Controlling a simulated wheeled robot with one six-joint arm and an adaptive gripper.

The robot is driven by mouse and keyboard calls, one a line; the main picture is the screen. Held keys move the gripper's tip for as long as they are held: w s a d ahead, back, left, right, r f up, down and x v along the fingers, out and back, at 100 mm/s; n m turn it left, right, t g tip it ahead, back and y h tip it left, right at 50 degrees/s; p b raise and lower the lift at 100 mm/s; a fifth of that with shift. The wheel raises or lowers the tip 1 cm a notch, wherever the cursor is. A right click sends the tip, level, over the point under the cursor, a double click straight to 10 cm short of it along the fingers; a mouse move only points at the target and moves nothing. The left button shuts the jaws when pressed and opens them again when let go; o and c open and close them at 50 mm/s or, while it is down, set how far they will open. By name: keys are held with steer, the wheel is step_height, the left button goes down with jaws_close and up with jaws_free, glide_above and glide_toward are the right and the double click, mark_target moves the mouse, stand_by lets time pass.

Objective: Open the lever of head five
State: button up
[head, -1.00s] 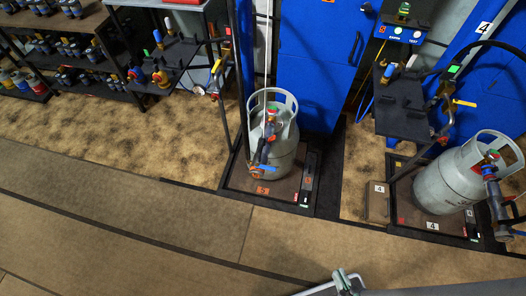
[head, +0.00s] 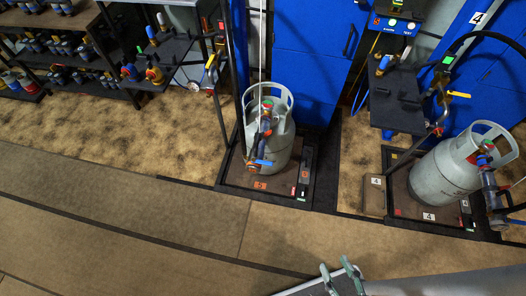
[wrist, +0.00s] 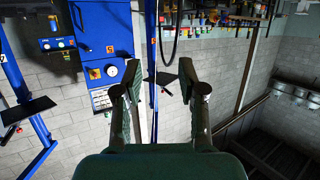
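A grey gas cylinder (head: 283,150) stands upright on the scale platform marked 5 (head: 233,174) in the head view. A blue lever (head: 262,162) shows at the head's lower end, in front of the cylinder. Whether it is open or shut I cannot tell. My gripper (head: 339,269) is at the bottom of the head view, well apart from the cylinder. In the wrist view my gripper (wrist: 157,78) is open and empty, its fingers spread.
A second grey cylinder (head: 445,178) stands on the scale marked 4, to the right. Blue cabinets (head: 306,65) stand behind. The walkway (head: 120,215) in front is clear. The wrist view shows a blue panel marked 5 (wrist: 104,20).

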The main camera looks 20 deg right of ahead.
steer(key=w+f+n+g, duration=0.2)
steer(key=w+f, duration=0.3)
steer(key=f, duration=0.4)
steer(key=w+f+n+g, duration=0.15)
steer(key=w+f, duration=0.25)
steer(key=f, duration=0.4)
steer(key=n+g, duration=0.8)
steer(key=g, duration=0.3)
glide_above(267, 162)
step_height(267, 162, down, 2)
step_height(267, 162, down, 11)
steer(key=shift+s+a+r, duration=0.1)
steer(key=shift+r, duration=0.05)
jaws_close()
